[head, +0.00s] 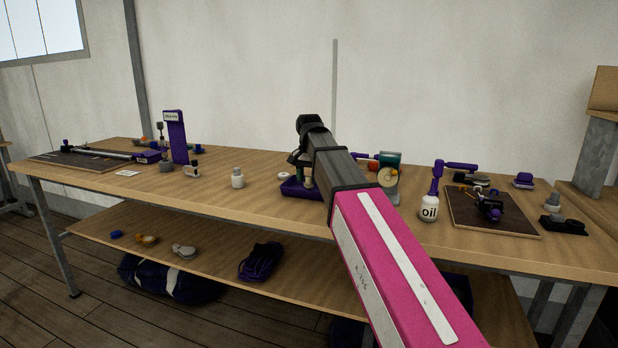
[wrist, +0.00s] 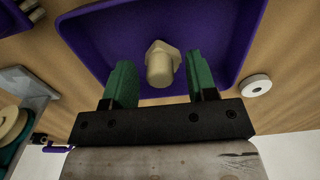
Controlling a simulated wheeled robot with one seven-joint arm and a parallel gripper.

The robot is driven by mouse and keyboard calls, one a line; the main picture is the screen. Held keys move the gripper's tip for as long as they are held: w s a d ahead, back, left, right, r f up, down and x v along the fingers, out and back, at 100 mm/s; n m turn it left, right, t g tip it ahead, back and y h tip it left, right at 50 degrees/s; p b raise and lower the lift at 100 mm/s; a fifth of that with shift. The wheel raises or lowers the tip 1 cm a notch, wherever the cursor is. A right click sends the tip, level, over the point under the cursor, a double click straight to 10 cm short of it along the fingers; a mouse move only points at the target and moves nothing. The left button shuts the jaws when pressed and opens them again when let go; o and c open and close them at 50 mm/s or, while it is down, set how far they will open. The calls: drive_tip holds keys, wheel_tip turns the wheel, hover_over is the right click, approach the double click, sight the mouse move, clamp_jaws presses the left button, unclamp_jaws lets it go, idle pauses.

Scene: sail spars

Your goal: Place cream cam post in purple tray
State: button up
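The purple tray (head: 291,190) sits on the workbench, partly hidden behind my arm in the head view; in the wrist view the tray (wrist: 85,30) fills the upper middle. The cream cam post (wrist: 160,64), a round stem with a wider angular part, is over the tray floor and appears to rest in it. My gripper (wrist: 161,85) has green fingers spread on either side of the post, with gaps visible on both sides. In the head view my gripper (head: 298,160) is low over the tray, small and partly hidden by my arm.
A white ring (wrist: 256,85) lies beside the tray. A purple stand (head: 177,140) rises at the left.

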sight(309, 176)
wheel_tip(309, 176, up, 12)
drive_tip(key=shift+r, duration=0.2)
idle(0.4)
drive_tip(key=shift+f, duration=0.1)
